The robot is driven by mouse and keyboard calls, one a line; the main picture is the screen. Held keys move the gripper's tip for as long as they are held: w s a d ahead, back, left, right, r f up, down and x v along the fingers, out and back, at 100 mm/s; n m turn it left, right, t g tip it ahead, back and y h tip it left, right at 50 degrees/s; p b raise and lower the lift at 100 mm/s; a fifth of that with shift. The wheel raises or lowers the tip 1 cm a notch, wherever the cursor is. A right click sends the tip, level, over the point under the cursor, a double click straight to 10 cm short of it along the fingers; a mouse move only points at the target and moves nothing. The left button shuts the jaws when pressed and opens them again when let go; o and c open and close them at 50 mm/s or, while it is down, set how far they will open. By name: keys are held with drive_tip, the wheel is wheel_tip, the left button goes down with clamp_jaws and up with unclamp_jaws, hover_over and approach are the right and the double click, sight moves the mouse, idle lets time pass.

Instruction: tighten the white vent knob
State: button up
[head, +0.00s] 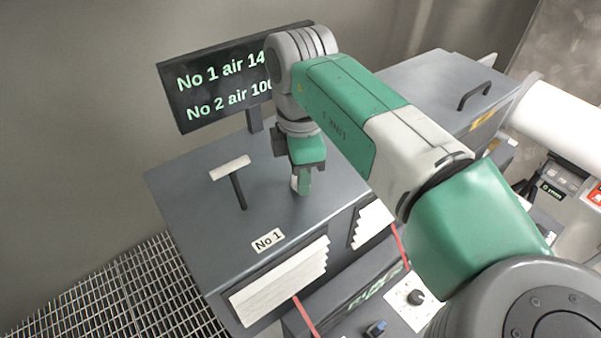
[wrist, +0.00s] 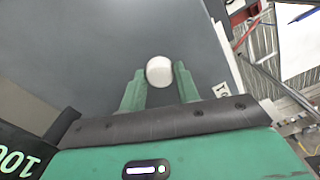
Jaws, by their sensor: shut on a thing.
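The white vent knob (wrist: 159,70) is a small round white knob on the grey top of the cabinet. In the wrist view it sits between the two green fingers of my gripper (wrist: 160,77), which are shut on it. In the head view my gripper (head: 302,181) points straight down at the cabinet top, right of the T-shaped handle. I cannot tell how far the knob is turned.
The grey cabinet (head: 200,205) carries a white-topped T-handle (head: 230,168) and a "No 1" label (head: 268,240). A dark display (head: 215,85) stands behind, partly covered by my arm. White louvres (head: 280,283) line the front. A control panel with a black dial (head: 416,297) lies in front.

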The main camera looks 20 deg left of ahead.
drive_tip(key=m+b, duration=0.1)
drive_tip(key=m, duration=0.3)
drive_tip(key=shift+m, duration=0.4)
idle(0.4)
drive_tip(key=o, duration=1)
drive_tip(key=shift+c, duration=0.2)
wheel_tip(320, 180, up, 8)
drive_tip(key=shift+f+b, duration=0.1)
drive_tip(key=shift+b, duration=0.6)
